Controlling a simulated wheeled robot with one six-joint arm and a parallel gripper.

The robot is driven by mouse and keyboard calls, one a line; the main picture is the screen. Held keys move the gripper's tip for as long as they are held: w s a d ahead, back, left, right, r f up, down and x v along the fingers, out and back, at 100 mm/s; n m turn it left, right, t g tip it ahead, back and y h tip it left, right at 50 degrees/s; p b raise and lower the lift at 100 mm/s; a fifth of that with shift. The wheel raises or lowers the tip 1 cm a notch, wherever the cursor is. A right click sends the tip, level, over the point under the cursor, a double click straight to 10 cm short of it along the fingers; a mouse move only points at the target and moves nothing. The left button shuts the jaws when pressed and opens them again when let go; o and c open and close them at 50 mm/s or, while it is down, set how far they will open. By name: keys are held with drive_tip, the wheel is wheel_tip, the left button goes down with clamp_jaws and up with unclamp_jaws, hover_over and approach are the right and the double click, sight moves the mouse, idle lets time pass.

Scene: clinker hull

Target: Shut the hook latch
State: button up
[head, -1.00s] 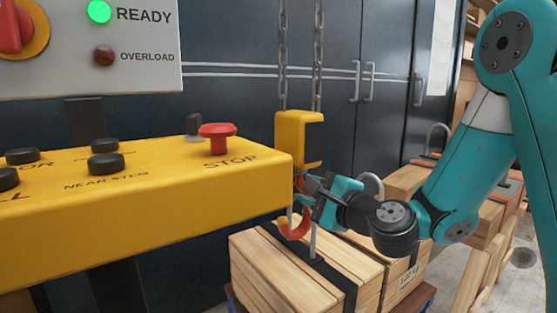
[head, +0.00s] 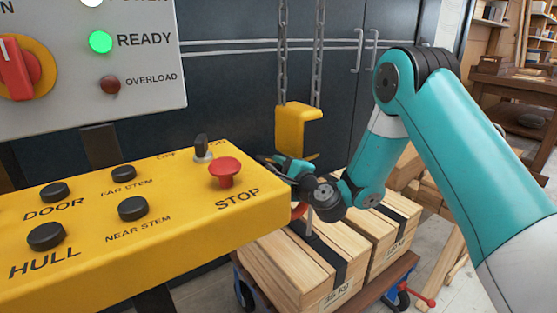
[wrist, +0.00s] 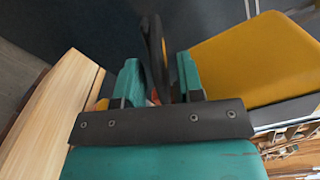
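A yellow hook block (head: 296,130) hangs on two chains; it also shows in the wrist view (wrist: 250,60). Below it is an orange-red hook (head: 299,211), mostly hidden behind my gripper (head: 283,166) and the yellow console. The latch cannot be made out in the head view. In the wrist view my gripper (wrist: 160,80) is at the hook, its two teal fingers apart. A dark curved piece (wrist: 156,45) stands between them; I cannot tell whether it is the latch or a lifting ring, or whether the fingers touch it.
A yellow control console (head: 150,200) with black buttons and a red STOP button (head: 225,172) fills the left foreground. Strapped wooden crates (head: 290,265) stand on a cart below the hook. Dark cabinets (head: 230,75) are behind.

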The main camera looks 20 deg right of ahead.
clamp_jaws()
drive_tip(key=shift+f, duration=0.15)
drive_tip(key=d+f+n+b, duration=0.1)
drive_tip(key=f+n+b, duration=0.4)
drive_tip(key=n+b, duration=0.4)
drive_tip(key=w+d+f+n+b, duration=0.1)
drive_tip(key=f+n+b, duration=0.4)
drive_tip(key=n+b, duration=0.5)
drive_tip(key=d+b, duration=0.1)
drive_tip(key=b, duration=0.7)
drive_tip(key=shift+f, duration=0.25)
drive_tip(key=shift+w+d, duration=0.1)
drive_tip(key=shift+d, duration=0.05)
